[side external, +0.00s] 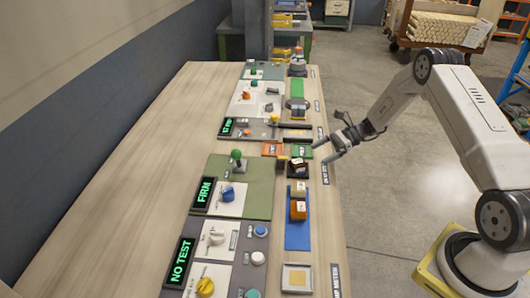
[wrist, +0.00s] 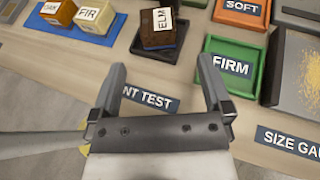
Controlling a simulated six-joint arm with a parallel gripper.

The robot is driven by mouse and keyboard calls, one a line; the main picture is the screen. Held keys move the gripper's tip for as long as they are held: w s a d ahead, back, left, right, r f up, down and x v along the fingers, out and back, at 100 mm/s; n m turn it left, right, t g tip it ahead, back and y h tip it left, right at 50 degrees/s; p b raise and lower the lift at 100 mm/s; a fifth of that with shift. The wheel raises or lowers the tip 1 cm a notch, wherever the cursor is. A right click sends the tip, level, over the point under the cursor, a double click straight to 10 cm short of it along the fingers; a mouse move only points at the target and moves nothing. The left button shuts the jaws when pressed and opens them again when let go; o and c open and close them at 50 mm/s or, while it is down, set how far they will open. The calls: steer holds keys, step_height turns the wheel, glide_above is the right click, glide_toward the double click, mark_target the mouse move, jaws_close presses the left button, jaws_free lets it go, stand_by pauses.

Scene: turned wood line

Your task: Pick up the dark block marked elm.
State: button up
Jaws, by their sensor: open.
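The dark block marked ELM (wrist: 158,38) sits on a dark holder (wrist: 181,35) at the top middle of the wrist view, its white label on top. In the side external view the small dark block (side external: 297,165) is left of and below my gripper (side external: 325,149). My gripper is open and empty. Its two fingers also show in the wrist view (wrist: 163,66), spread apart over the table's edge strip, with the block beyond their tips and not between them.
A green tray marked FIRM (wrist: 206,78) lies right of the block, and an orange tray marked SOFT (wrist: 222,17) lies behind it. Control panels (side external: 232,200) line the table.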

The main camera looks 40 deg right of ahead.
mark_target(302, 162)
steer(key=shift+x, duration=1.3)
steer(key=shift+a, duration=0.15)
steer(key=shift+x, duration=2.45)
steer(key=shift+s, duration=0.1)
steer(key=shift+c, duration=0.2)
jaws_close()
steer(key=shift+r, duration=0.1)
